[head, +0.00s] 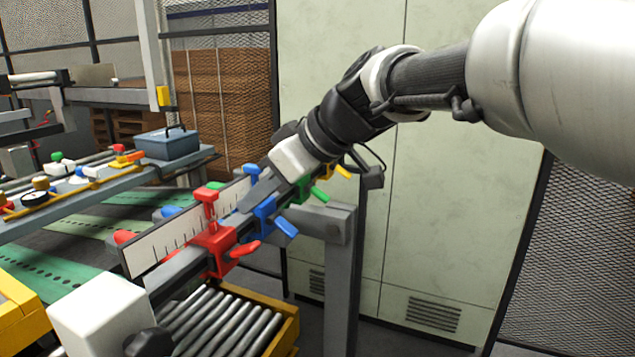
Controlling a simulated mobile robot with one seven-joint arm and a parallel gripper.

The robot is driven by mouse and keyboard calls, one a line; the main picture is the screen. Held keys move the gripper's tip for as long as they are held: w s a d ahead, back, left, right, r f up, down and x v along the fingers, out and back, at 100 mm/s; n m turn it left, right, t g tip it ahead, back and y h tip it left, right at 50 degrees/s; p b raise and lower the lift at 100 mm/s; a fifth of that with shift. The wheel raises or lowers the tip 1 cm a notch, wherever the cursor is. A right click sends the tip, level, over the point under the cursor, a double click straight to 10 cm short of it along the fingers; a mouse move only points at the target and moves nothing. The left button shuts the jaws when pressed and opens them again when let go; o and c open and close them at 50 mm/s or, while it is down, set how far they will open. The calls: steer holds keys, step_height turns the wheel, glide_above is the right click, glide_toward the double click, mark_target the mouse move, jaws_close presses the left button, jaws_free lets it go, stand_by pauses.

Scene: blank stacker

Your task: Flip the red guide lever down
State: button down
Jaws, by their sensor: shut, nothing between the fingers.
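The red guide lever (243,249) sticks out to the right from a red clamp block (212,238) on the guide rail, and slants slightly upward at its outer end. A red post with a knob (206,203) rises above the block. My gripper (243,208) is shut and empty. Its fingertips are above and to the right of the red block, close to the scale plate and the blue clamp. I cannot tell whether they touch anything. My gripper hides part of the rail behind it.
A blue lever (286,227), a green lever (318,194) and a yellow lever (342,171) follow along the rail. A white scale plate (160,243) runs behind the clamps. A roller bed (215,320) lies below. A white box (98,312) stands in front at left.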

mark_target(257, 244)
steer(key=x, duration=0.3)
steer(key=shift+a+f, duration=0.15)
steer(key=shift+f, duration=0.15)
steer(key=shift+s+d+f, duration=0.25)
steer(key=shift+d+f, duration=0.5)
steer(key=shift+f, duration=0.25)
steer(key=shift+s+d+f, duration=0.1)
steer(key=shift+d+f, duration=0.15)
steer(key=shift+f, duration=0.25)
steer(key=shift+f+b, duration=0.15)
steer(key=shift+b, duration=0.25)
